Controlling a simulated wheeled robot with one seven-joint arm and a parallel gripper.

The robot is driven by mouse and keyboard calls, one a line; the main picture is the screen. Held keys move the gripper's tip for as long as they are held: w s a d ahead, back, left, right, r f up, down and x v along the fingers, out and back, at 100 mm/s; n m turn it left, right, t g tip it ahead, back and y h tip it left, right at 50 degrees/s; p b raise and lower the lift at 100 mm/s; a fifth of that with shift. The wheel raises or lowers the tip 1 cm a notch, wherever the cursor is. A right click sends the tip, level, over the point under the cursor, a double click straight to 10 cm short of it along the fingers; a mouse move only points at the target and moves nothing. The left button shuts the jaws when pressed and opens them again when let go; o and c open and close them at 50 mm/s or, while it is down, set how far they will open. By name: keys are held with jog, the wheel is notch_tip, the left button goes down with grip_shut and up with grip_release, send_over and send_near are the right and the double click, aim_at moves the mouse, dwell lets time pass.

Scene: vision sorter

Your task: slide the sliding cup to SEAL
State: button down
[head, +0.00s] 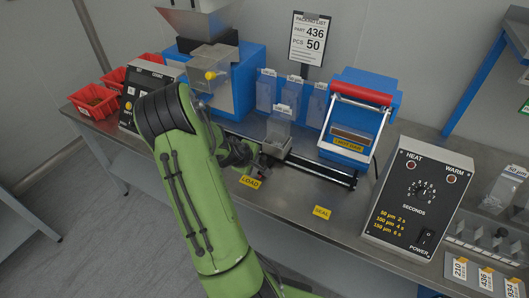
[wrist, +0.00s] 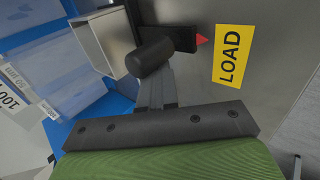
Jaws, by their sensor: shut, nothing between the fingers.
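The yellow SEAL label (head: 321,212) lies by the rail's right end. In the wrist view the cup (wrist: 103,45) has a black round knob (wrist: 151,59) on its side, and a red pointer (wrist: 201,41) points at the LOAD label (wrist: 233,56). My gripper (wrist: 158,84) is shut and empty, its narrow grey fingers right at the knob. Whether they touch it, I cannot tell.
A blue sealer (head: 362,100) with a red handle stands behind the rail's right part. The heat control box (head: 412,200) stands right of the rail. The bench front around SEAL is clear.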

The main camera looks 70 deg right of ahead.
jog(key=shift+s+a+b, duration=0.35)
jog(key=shift+s+b, duration=0.05)
jog(key=shift+s, duration=1.85)
jog(key=shift+s+a+b, duration=0.4)
jog(key=shift+s+b, duration=0.05)
jog(key=shift+s, duration=1.85)
jog(key=shift+s+a+b, duration=0.35)
jog(key=shift+s+b, duration=0.05)
jog(key=shift+s, duration=1.85)
jog(key=shift+s+a+b, duration=0.15)
jog(key=shift+s+b, duration=0.2)
jog(key=shift+s, duration=0.65)
jog(key=shift+s+a+b, duration=0.2)
jog(key=shift+s+b, duration=0.15)
jog(key=shift+s, duration=0.65)
jog(key=shift+s+a+b, duration=0.15)
jog(key=shift+s+b, duration=0.2)
jog(key=shift+s, duration=0.65)
jog(key=shift+s+b, duration=0.35)
jog(key=shift+s, duration=0.2)
jog(key=shift+w+d, duration=0.1)
jog(key=shift+w, duration=0.95)
jog(key=p+v, duration=0.3)
jog(key=v, duration=0.5)
